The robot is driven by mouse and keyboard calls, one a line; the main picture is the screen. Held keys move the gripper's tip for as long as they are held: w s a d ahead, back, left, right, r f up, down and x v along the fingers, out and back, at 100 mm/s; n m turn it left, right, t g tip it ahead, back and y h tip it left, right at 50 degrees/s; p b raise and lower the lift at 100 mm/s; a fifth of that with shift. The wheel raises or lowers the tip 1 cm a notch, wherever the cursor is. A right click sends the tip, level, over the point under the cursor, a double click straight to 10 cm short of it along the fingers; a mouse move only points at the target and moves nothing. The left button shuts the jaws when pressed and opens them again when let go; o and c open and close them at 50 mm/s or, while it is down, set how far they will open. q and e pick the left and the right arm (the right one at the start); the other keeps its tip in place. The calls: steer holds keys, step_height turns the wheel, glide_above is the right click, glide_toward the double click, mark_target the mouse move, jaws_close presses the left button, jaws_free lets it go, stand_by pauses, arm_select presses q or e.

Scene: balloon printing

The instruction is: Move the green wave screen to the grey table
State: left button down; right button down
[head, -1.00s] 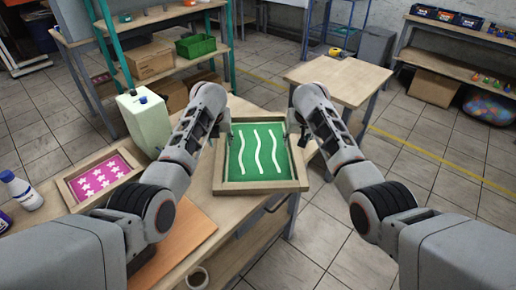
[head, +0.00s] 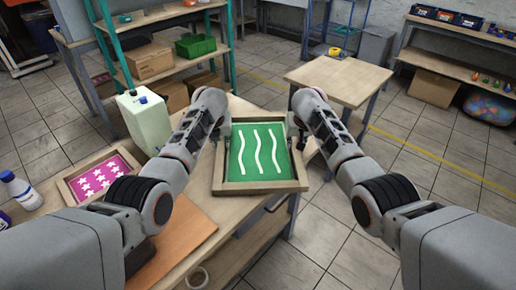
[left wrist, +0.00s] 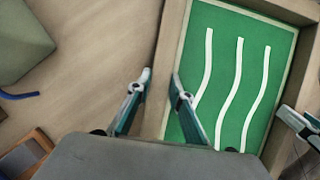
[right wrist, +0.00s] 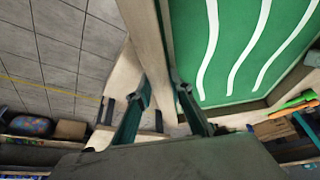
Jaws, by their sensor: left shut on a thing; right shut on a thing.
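The green wave screen (head: 258,165) is a wooden frame around a green panel with three white wavy lines. It lies flat, face up, at the right end of the wooden workbench. My left gripper (head: 222,137) is shut on its left rim, and the left wrist view shows the fingers (left wrist: 161,82) on both sides of that rim. My right gripper (head: 298,138) is shut on the right rim, also seen between the fingers in the right wrist view (right wrist: 162,88). I cannot tell whether the screen touches the bench. A small light-topped table (head: 340,78) with grey legs stands behind, to the right.
On the bench (head: 203,262) are a pink star screen (head: 98,179), a pale green canister (head: 146,122), a white bottle (head: 20,190) and an orange board (head: 180,240). A yellow tape roll (head: 334,52) sits at the small table's back edge. Tiled floor lies open at right.

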arm_select(q)
steer(key=shift+r, duration=0.15)
arm_select(e)
steer(key=shift+r, duration=0.2)
